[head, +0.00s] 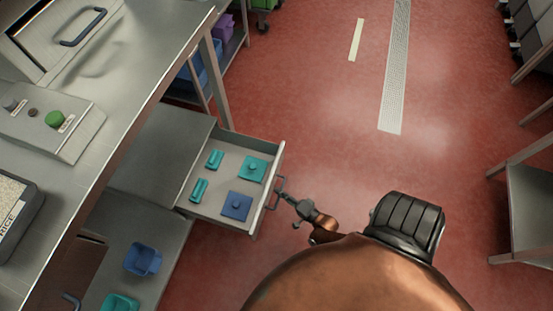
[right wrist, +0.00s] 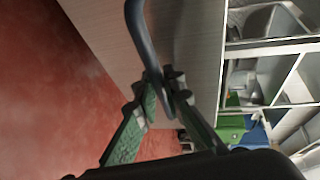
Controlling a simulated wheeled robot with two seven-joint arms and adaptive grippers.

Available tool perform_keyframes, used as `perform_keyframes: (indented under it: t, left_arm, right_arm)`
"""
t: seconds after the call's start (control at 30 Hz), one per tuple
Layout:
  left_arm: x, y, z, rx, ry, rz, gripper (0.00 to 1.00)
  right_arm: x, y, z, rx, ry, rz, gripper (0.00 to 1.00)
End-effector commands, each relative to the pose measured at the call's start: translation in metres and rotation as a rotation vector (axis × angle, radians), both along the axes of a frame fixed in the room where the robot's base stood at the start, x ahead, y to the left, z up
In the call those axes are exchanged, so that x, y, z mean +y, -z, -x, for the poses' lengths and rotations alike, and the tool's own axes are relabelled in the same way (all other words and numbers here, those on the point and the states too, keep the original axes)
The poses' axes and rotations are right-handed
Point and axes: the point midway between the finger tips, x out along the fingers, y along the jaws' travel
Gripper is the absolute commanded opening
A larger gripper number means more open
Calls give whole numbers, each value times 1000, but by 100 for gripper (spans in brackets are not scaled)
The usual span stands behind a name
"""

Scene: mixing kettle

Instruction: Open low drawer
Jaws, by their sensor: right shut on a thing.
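The low drawer (head: 225,184) stands pulled out from the metal cabinet under the counter in the head view. Teal and blue pieces lie inside it. Its dark handle (head: 277,192) is on the front panel, and the handle bar also shows in the right wrist view (right wrist: 142,40). My right gripper (head: 284,194) is at the handle, and its green-padded fingers (right wrist: 165,90) are shut on the bar. My left gripper is in neither view.
A steel counter (head: 150,70) with a control box (head: 50,122) runs along the left. Below the drawer, an open lower shelf holds a blue container (head: 142,259). The red floor (head: 330,120) to the right of the drawer is clear. Metal racks stand at the right edge.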

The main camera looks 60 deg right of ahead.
Motion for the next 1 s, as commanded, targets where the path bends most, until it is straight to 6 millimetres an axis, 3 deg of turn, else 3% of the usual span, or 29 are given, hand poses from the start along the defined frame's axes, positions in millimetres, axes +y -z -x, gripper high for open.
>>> perform_keyframes:
  t: [0.3, 0.33, 0.57, 0.87, 1.0]
  left_arm:
    - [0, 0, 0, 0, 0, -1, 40]
    - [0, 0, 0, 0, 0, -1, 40]
    - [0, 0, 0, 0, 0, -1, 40]
    - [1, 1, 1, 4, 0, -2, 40]
    - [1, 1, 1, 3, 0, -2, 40]
  right_arm:
    - [2, 1, 1, 3, -3, -1, 0]
    - [2, 1, 1, 3, -3, -1, 11]
    - [1, 1, 1, 2, -1, 0, 27]
    - [0, 0, 2, 1, -1, 1, 27]
    - [2, -2, 15, 3, 0, 1, 27]
